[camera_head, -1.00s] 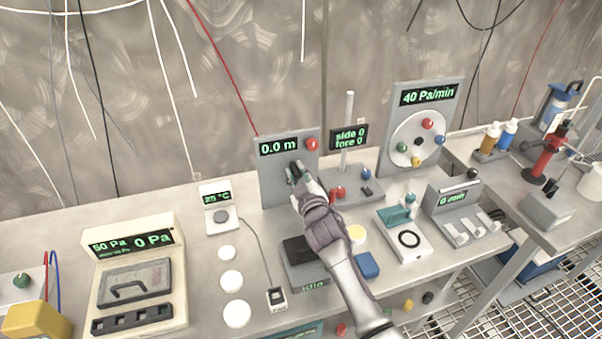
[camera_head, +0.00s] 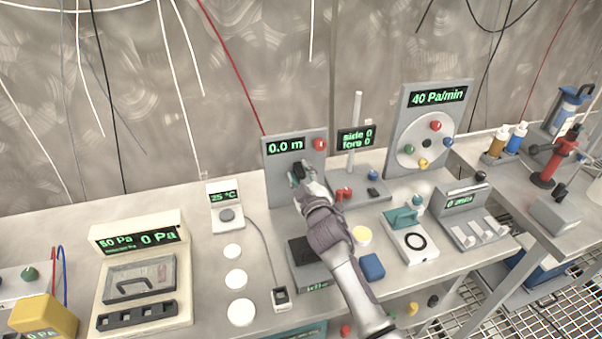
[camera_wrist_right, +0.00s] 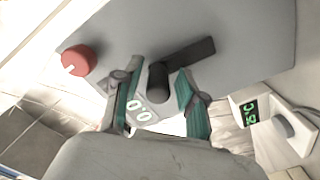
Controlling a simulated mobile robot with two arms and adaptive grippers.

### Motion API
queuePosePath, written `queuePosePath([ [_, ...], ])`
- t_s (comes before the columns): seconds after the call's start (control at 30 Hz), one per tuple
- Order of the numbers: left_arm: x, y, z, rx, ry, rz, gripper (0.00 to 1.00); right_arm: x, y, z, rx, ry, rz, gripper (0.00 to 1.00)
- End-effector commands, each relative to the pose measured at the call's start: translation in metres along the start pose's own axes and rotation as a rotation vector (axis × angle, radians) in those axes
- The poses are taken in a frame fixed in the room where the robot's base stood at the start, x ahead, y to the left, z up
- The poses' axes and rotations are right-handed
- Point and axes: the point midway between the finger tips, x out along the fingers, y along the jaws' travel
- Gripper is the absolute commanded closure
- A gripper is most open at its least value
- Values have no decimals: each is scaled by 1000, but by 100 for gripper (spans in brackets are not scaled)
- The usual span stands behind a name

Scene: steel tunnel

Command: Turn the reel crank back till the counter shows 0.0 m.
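The grey reel panel (camera_head: 280,190) stands upright on the bench, with its green counter (camera_head: 286,147) reading 0.0 m. A red knob (camera_head: 320,144) sits at its top right; it also shows in the wrist view (camera_wrist_right: 78,60). The dark crank arm (camera_wrist_right: 190,58) and its handle (camera_wrist_right: 158,82) are seen close up in the wrist view. My right gripper (camera_wrist_right: 157,98) is at the crank, its teal-padded fingers apart, one on each side of the handle's line, with gaps visible. In the head view the right gripper (camera_head: 300,174) covers most of the crank. My left gripper is out of view.
A post with a side/fore display (camera_head: 356,138) stands right of the panel, and a 40 Pa/min dial board (camera_head: 398,130) beyond. A small 25 °C unit (camera_head: 226,212) stands to the left. A dark-topped box (camera_head: 312,280) lies below my right arm. Cables hang behind.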

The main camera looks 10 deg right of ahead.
Motion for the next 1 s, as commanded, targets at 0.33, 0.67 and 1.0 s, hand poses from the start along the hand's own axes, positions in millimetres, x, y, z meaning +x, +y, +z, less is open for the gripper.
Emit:
queuePosePath([
  [0.33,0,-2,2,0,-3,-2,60,-2,0,0,0,1,1,52],
  [0.67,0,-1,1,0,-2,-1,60,-57,-1,1,1,-1,-1,52],
  [1.0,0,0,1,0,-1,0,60,-113,0,0,1,0,0,52],
])
